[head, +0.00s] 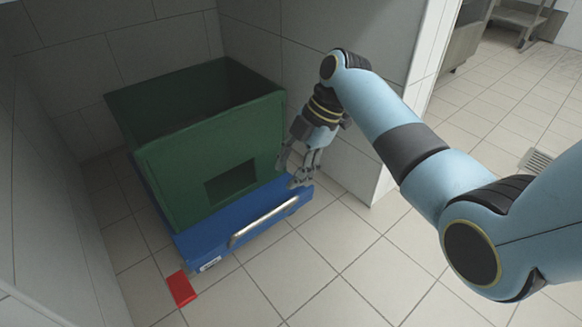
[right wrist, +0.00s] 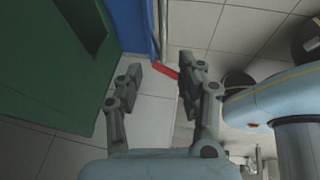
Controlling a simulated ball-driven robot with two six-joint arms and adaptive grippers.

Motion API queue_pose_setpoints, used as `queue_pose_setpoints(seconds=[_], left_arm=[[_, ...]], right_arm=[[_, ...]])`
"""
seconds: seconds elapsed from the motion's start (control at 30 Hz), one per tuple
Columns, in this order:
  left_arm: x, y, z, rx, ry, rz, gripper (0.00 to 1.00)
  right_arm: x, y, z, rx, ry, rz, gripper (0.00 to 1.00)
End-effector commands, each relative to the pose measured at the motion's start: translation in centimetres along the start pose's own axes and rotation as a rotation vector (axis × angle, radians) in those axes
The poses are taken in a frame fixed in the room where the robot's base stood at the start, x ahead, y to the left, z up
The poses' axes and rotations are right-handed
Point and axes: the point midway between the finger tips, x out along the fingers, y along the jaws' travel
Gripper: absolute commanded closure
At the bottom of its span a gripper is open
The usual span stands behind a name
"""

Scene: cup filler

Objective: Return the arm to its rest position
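My right arm comes in from the right in the head view. Its gripper (head: 298,173) hangs beside the right front corner of a green bin (head: 215,150) that sits on a blue base (head: 205,243). In the right wrist view the two fingers of the gripper (right wrist: 160,85) stand apart with only floor between them, so it is open and empty. The green bin (right wrist: 50,65) and the blue base (right wrist: 130,28) show on the left of that view. My left gripper is not in view.
A metal handle bar (head: 264,222) runs along the front of the blue base. A red piece (head: 181,289) lies on the tiled floor at its front left. Tiled walls stand close behind and left of the bin. Open floor lies in front and right.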

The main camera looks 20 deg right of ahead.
Motion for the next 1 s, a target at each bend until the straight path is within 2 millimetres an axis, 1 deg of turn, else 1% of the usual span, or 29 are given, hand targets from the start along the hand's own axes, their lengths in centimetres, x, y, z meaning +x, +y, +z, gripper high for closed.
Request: queue_pose_setpoints(seconds=[0.33,0.4,0.47,0.57,0.63,0.67,0.7,0.73,0.77,0.8,0.9,1.0], left_arm=[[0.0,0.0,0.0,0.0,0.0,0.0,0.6],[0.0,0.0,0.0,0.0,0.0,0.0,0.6],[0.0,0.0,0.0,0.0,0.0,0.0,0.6],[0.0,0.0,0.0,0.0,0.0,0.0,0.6],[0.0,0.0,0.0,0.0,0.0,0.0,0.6],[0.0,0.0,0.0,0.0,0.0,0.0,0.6],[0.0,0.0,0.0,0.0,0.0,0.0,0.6],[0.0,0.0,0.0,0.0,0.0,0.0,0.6],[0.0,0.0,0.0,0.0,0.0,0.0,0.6],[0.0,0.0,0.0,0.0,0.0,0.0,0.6],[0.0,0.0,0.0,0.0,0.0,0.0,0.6],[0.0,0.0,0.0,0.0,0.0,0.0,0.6]], right_arm=[[0.1,0.0,0.0,0.001,0.0,0.0,0.62],[0.5,-0.5,0.1,0.025,-0.007,0.005,0.62],[1.4,-1.6,0.5,0.083,-0.027,0.022,0.62],[3.8,-5.2,1.6,0.274,-0.092,0.086,0.62],[5.4,-8.9,2.4,0.458,-0.148,0.168,0.62],[5.8,-10.6,2.7,0.541,-0.172,0.211,0.62],[6.2,-12.8,2.9,0.652,-0.197,0.276,0.62],[6.3,-14.5,3.0,0.732,-0.212,0.327,0.62],[6.2,-16.2,3.0,0.807,-0.222,0.379,0.62],[5.9,-18.2,2.9,0.901,-0.229,0.449,0.62],[4.3,-22.3,2.1,1.085,-0.211,0.609,0.62],[2.5,-25.0,1.0,1.209,-0.168,0.73,0.62]])
